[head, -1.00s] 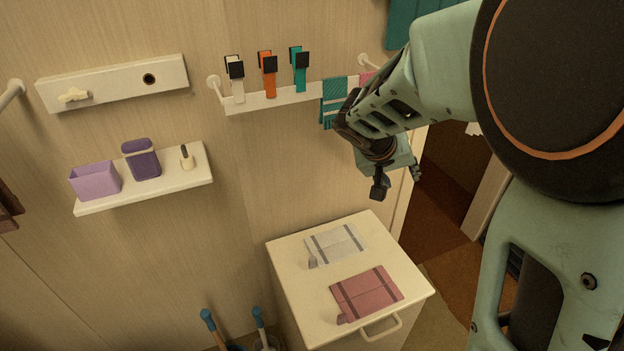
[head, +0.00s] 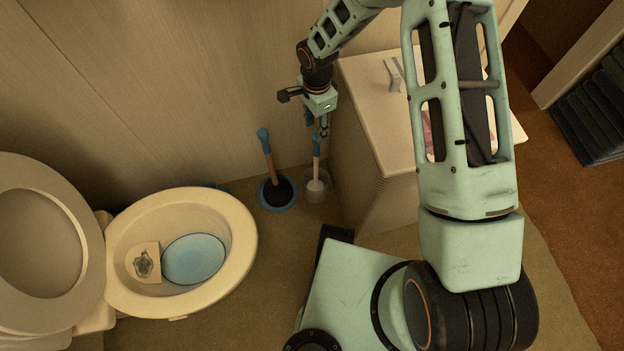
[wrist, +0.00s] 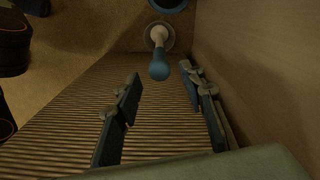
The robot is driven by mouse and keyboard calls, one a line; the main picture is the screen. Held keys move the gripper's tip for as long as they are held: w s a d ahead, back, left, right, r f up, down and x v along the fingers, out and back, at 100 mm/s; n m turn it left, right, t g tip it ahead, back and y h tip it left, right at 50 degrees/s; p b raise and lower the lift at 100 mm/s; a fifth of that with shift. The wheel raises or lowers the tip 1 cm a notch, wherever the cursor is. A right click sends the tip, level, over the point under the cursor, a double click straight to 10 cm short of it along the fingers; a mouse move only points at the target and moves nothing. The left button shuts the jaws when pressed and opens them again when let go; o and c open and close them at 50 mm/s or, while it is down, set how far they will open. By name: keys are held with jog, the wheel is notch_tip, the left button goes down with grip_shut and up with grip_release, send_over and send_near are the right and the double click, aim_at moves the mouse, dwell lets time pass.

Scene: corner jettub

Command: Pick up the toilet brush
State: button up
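The toilet brush (head: 316,148) stands upright in a pale round holder (head: 316,190) on the floor, between the plunger and the cabinet. It has a blue handle end and a white shaft. My gripper (head: 318,124) points down just above the handle. In the wrist view my gripper (wrist: 160,76) is open and empty, one finger on each side. The brush's blue handle end (wrist: 159,70) appears between the fingertips in that view. I cannot tell whether it is level with them or a little below. The brush head is hidden in the holder.
A plunger (head: 268,160) with a blue handle end stands in a blue-rimmed dish just left of the brush. The wall is behind. An open toilet (head: 235,255) stands at the left.

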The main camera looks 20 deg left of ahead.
aim_at(316, 147)
notch_tip(316, 147, down, 11)
jog(key=b, duration=0.3)
jog(key=shift+d+f, duration=0.1)
jog(key=shift+f, duration=0.05)
grip_shut()
